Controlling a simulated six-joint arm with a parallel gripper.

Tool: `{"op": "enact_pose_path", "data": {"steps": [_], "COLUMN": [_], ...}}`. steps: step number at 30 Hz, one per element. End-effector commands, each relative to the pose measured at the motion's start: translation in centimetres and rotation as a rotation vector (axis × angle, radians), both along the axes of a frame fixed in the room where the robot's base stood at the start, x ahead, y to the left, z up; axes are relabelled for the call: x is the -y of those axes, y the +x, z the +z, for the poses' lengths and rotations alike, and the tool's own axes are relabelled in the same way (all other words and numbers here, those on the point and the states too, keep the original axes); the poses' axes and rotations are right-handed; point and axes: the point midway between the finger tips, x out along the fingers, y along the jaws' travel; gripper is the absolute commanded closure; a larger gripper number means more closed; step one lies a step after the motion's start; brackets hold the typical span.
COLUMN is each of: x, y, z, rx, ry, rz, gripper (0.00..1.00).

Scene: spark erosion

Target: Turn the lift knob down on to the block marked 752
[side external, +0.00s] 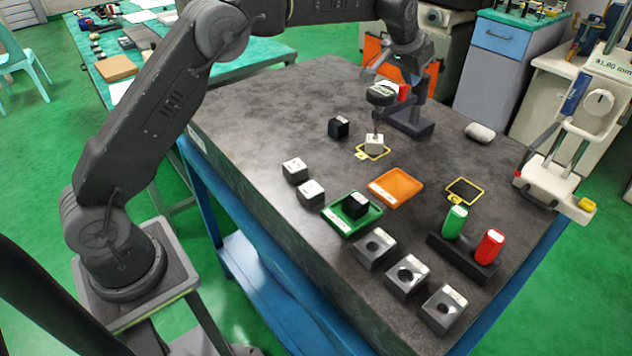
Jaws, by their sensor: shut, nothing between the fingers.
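My gripper (385,76) is shut and empty at the dark stand (410,125) at the back of the table. A round dark dial-like part (381,94) sits on this stand, just below my gripper; I cannot tell if they touch. A pale block (374,146) sits below it in a yellow-outlined square, with a short stem at its top. A white round knob (598,103) is on the pale gauge (585,120) at the right, whose display ends in 1.80 mm. Which knob is the lift knob is unclear. The block numbers, including 752, are too small to read.
A black block (339,127) and two steel blocks (295,170) lie left. A green tray (370,221) holds a dark block; an orange tray (414,185) is empty. Bored blocks (407,278) and a rack (455,255) with green and red pieces stand in front. An empty outlined square (465,191) is at right.

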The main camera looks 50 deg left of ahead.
Motion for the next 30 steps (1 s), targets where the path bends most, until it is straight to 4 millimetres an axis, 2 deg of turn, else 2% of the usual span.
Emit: {"op": "enact_pose_path", "data": {"steps": [12, 22, 30], "x": [-1.5, -1.7, -1.9], "y": [0.2, 0.4, -0.4], "z": [-0.3, -0.3, -0.3], "rx": [-0.003, -0.001, -0.003], "ry": [0.003, 0.003, 0.002], "rz": [0.004, 0.004, 0.002], "gripper": [1.0, 1.0, 1.0]}}
